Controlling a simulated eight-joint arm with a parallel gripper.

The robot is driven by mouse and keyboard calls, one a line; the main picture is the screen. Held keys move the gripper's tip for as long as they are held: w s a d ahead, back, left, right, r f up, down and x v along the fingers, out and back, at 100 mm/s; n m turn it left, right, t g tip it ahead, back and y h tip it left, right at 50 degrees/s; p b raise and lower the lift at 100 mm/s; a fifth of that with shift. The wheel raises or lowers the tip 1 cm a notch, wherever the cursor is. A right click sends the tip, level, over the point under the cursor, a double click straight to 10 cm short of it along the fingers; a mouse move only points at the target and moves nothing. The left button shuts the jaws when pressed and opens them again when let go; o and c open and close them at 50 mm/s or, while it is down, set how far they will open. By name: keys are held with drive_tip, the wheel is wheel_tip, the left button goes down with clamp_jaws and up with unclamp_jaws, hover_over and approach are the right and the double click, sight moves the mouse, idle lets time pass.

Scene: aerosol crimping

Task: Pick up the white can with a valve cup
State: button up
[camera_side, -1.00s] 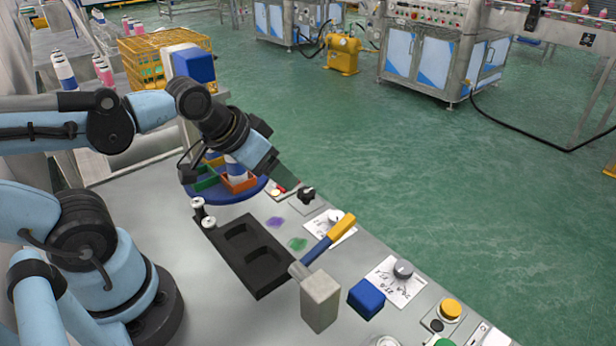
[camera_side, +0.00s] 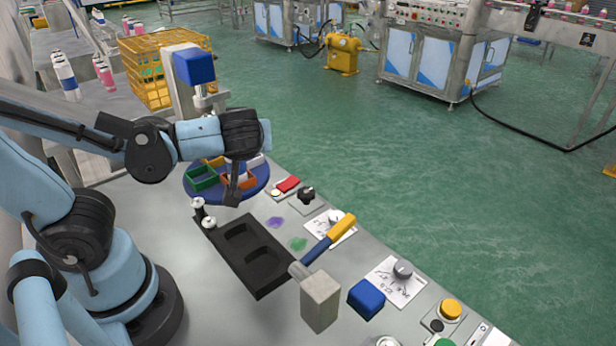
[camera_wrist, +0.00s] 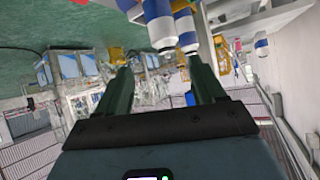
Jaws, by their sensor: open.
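Two white cans with blue bands show at the top of the wrist view, one at the left (camera_wrist: 159,27) and one at the right (camera_wrist: 185,30). I cannot tell whether either carries a valve cup. My gripper (camera_wrist: 160,65) has its two dark fingers apart, with nothing held between them. The cans appear beyond the fingers, apart from them. White-and-blue cans (camera_side: 64,78) also stand at the back left, beside pink ones.
The turntable bears green (camera_side: 203,180) and orange (camera_side: 238,180) trays. A black two-recess holder (camera_side: 262,278), a grey block with a yellow-and-blue handle (camera_side: 319,303) and a blue block (camera_side: 366,298) lie in front. A blue-topped press (camera_side: 194,65) and yellow crate (camera_side: 140,68) are behind.

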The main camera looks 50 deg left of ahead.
drive_tip(key=shift+n+y, duration=0.4)
drive_tip(key=shift+n, duration=0.3)
drive_tip(key=shift+a+r+x, duration=0.15)
drive_tip(key=shift+x, duration=1.8)
drive_tip(key=shift+a+r+x, duration=0.1)
drive_tip(key=shift+r+x, duration=0.1)
drive_tip(key=shift+x, duration=1.8)
drive_tip(key=shift+a+r+x, duration=0.15)
drive_tip(key=shift+x, duration=1.8)
drive_tip(key=shift+s, duration=0.15)
clamp_jaws()
